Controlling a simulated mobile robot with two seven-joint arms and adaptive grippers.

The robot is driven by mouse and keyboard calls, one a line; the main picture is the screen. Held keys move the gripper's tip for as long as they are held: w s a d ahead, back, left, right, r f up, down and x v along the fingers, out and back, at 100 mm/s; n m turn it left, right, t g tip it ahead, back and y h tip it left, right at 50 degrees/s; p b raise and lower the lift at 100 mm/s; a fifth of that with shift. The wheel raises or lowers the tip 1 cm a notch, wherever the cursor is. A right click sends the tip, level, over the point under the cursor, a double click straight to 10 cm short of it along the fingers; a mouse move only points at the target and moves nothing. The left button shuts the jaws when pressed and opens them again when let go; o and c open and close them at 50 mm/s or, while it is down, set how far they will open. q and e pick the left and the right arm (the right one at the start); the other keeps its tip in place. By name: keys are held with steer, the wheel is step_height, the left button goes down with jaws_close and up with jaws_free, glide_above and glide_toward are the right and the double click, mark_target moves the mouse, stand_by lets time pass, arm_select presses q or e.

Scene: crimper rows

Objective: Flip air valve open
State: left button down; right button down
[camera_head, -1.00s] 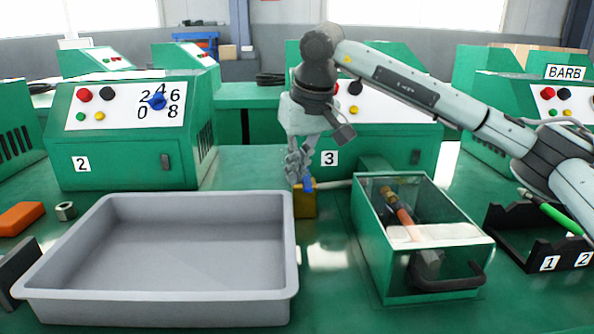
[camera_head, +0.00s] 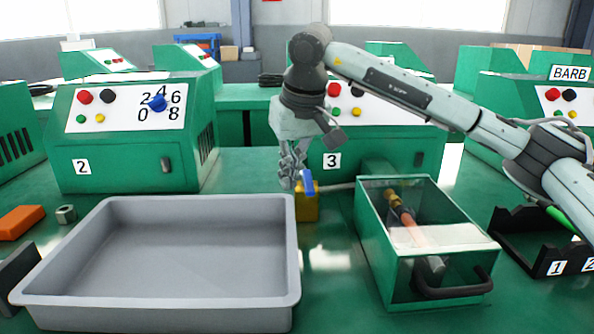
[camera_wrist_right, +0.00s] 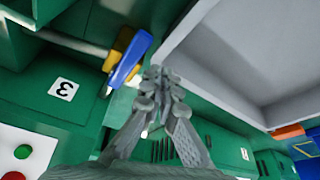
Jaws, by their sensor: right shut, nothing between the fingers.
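The air valve is a yellow block (camera_head: 306,208) with a blue lever (camera_head: 308,183) on top, on the green bench between the grey tray and the glass-sided box. In the right wrist view, the blue lever (camera_wrist_right: 128,62) lies over the yellow body (camera_wrist_right: 121,40), roughly crosswise to the grey pipe. My right gripper (camera_head: 288,184) points down just left of the lever, shut and empty. In the wrist view its fingertips (camera_wrist_right: 153,75) are together beside the lever, with a small gap seeming to show. My left gripper is not in view.
The grey tray (camera_head: 160,313) is close in front and left of the gripper. The green box (camera_head: 374,235) with a copper-coloured tool inside stands right. Machine 3 (camera_head: 390,160) is behind the valve. A black rack (camera_head: 510,245) is at the far right.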

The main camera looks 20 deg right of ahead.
step_height(320, 180, up, 10)
steer(key=d, duration=0.1)
steer(key=shift+f, duration=0.2)
steer(key=shift+d, duration=0.1)
